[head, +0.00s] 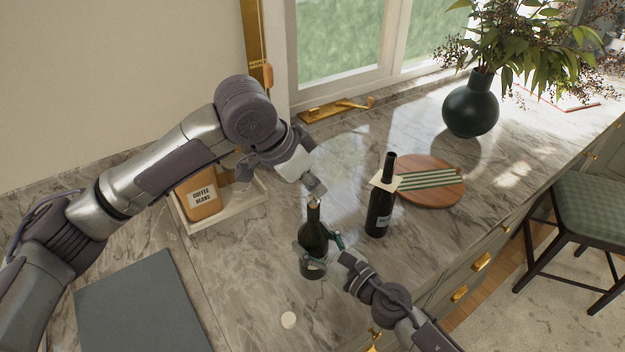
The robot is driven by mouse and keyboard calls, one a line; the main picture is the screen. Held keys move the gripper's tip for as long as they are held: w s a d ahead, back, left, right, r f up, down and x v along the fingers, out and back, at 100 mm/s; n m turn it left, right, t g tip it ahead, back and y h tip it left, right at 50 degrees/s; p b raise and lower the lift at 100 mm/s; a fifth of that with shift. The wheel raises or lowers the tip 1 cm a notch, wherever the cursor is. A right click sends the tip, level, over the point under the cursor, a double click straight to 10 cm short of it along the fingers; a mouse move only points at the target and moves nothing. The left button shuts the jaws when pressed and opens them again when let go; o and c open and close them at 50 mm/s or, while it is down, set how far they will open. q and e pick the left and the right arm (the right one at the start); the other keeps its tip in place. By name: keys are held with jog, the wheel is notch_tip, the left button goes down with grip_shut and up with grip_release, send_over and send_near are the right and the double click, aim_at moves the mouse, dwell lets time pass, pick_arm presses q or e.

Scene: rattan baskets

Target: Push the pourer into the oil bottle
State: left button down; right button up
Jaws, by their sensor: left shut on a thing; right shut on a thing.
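The oil bottle (313,232), dark green glass, stands upright on the marble counter. My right gripper (322,248) is shut on its body from the lower right. My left gripper (316,194) points down right above the bottle's mouth and is shut on the pourer (314,203). Only a small brownish bit of the pourer shows between the fingertips and the neck; the rest is hidden by the gripper. I cannot tell how deep it sits in the neck.
A coffee beans jar (203,200) on a tray is left. A dark slab (140,305) and a pale disc (288,320) lie in front.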

pick_arm(q)
jog(key=shift+f, duration=0.65)
jog(key=c, duration=1.2)
grip_release()
jog(key=shift+o, duration=0.2)
jog(key=v, duration=1.2)
pick_arm(e)
jog(key=o, duration=1.7)
jog(key=shift+o, duration=0.2)
